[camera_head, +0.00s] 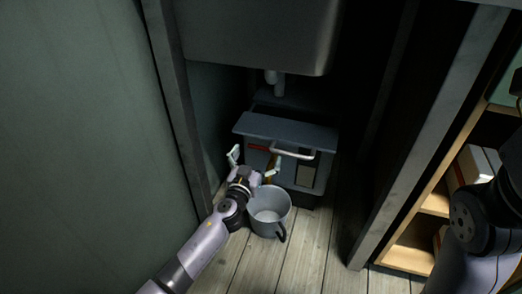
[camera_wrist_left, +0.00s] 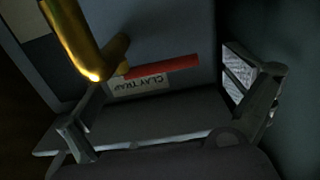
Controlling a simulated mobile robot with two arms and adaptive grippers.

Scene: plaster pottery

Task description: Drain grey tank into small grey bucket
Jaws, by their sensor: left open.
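The grey tank (camera_head: 312,171) stands under the sink, with a flat lid (camera_head: 285,130) and a pale handle bar at its front. The left wrist view shows a label reading "CLAY TRAP" (camera_wrist_left: 138,85), a red strip (camera_wrist_left: 160,67) and a brass pipe (camera_wrist_left: 88,42). The small grey bucket (camera_head: 269,205) stands upright on the floor in front of the tank; its visible inside looks empty. My left gripper (camera_head: 255,163) is open in front of the tank, above and behind the bucket's left side. Its spread fingers (camera_wrist_left: 168,112) hold nothing. My right gripper is not clearly visible.
The metal sink (camera_head: 258,35) and its white drain pipe (camera_head: 278,85) hang above the tank. Grey posts (camera_head: 180,110) stand on both sides. A wooden shelf (camera_head: 436,203) with boxes is at the right. Bare plank floor (camera_head: 315,245) lies right of the bucket.

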